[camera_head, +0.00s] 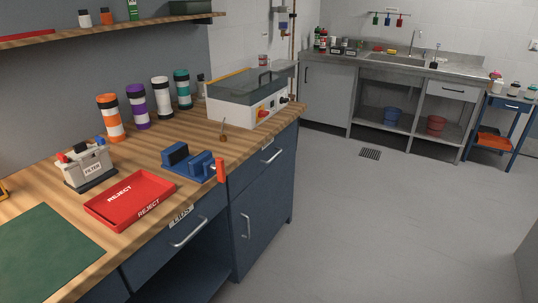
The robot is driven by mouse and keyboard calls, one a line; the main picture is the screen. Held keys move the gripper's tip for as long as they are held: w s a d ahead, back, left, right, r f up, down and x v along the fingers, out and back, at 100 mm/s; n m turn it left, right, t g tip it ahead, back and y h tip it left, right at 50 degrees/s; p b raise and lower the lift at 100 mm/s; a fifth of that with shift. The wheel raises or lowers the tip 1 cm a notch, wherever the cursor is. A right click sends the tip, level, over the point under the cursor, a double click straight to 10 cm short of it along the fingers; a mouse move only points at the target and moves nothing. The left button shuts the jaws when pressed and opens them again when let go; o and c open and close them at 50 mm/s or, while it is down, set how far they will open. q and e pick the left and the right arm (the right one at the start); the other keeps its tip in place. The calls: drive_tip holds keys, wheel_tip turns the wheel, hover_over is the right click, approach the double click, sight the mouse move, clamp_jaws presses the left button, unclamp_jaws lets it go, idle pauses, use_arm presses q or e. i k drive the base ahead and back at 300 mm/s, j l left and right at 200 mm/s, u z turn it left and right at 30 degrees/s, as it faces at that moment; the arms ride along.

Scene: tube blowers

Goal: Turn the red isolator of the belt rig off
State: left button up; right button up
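A white machine with a dark see-through cover (243,87), which looks like the belt rig, stands on the far right end of the wooden bench. On its front face is a small red isolator knob on a yellow plate (262,113). The knob is too small for me to tell its setting. Dark round parts (283,101) sit to the right of it on the same face. Neither of my grippers is in view.
A small wooden-handled item (223,134) is just before the machine. The grey floor (360,220) on the right is clear.

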sight(261, 113)
drive_tip(key=i+l, duration=0.3)
drive_tip(key=i+l+u, duration=0.1)
drive_tip(key=i+l, duration=0.15)
drive_tip(key=l, duration=0.15)
drive_tip(key=i+l, duration=0.55)
drive_tip(key=l, duration=0.2)
drive_tip(key=i+l+u, duration=0.1)
drive_tip(key=i+l, duration=0.45)
drive_tip(key=l, duration=0.2)
drive_tip(key=i+l+u, duration=0.1)
drive_tip(key=i+l, duration=0.15)
drive_tip(key=l, duration=0.15)
drive_tip(key=i+l, duration=0.25)
drive_tip(key=l, duration=0.2)
